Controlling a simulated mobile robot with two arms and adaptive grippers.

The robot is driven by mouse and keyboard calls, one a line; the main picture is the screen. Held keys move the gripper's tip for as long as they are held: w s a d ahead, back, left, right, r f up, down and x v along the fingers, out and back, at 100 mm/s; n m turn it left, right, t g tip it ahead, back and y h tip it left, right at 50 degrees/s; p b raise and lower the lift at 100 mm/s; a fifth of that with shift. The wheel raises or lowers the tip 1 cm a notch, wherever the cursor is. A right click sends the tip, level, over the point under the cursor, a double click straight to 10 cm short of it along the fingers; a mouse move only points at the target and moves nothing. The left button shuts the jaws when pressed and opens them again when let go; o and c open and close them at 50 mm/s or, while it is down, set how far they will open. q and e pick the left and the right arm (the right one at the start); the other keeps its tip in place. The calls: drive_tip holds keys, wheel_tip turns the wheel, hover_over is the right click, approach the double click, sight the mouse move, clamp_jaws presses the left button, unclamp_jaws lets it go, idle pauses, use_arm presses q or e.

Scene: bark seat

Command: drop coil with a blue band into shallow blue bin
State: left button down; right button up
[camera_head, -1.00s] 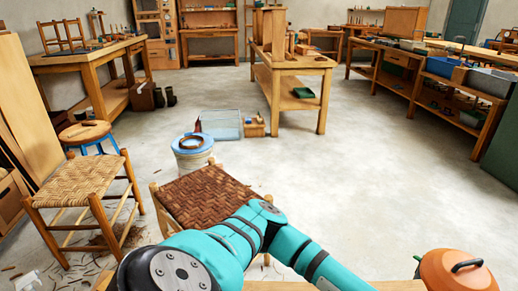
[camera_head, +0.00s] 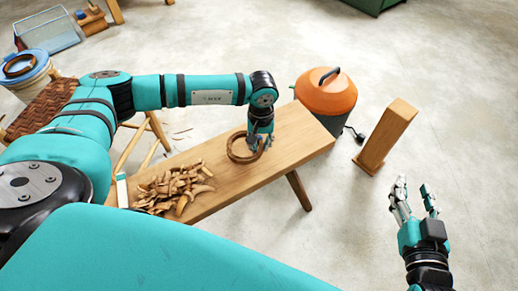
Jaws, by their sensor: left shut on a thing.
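A brown ring-shaped coil (camera_head: 232,153) is at the bench's middle. My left gripper (camera_head: 258,143) reaches down from above and is shut on the coil's right side. The coil is low over the bench top; I cannot tell whether it touches. A blue band on it cannot be made out for certain beside the gripper. A round, shallow blue bin (camera_head: 40,60) shows at the far left, on top of a pale bucket, with another brown ring in it. My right gripper (camera_head: 414,190) is open and empty over the floor at the right, with its fingers spread.
The wooden bench (camera_head: 290,135) bears a pile of wood shavings (camera_head: 172,188) to the left of the coil. A woven seat (camera_head: 45,105) is near the bucket. A wire basket (camera_head: 48,32) stands beyond.

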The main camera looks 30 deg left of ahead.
use_arm(q)
drive_tip(key=shift+w+a, duration=0.25)
drive_tip(key=shift+a, duration=0.05)
drive_tip(key=shift+f, duration=0.25)
wheel_tip(320, 180, down, 3)
drive_tip(key=shift+r+b, duration=0.1)
drive_tip(key=shift+b, duration=0.5)
use_arm(e)
wheel_tip(320, 180, up, 6)
drive_tip(key=a+t+y, duration=0.1)
drive_tip(key=t, duration=0.2)
drive_tip(key=shift+w+t, duration=0.3)
drive_tip(key=shift+w, duration=0.05)
use_arm(q)
drive_tip(key=shift+f, duration=0.2)
use_arm(e)
drive_tip(key=shift+r, duration=0.1)
use_arm(q)
drive_tip(key=c, duration=1.7)
unclamp_jaws()
drive_tip(key=o, duration=0.4)
use_arm(e)
drive_tip(key=shift+r, duration=0.15)
use_arm(q)
drive_tip(key=shift+o, duration=0.2)
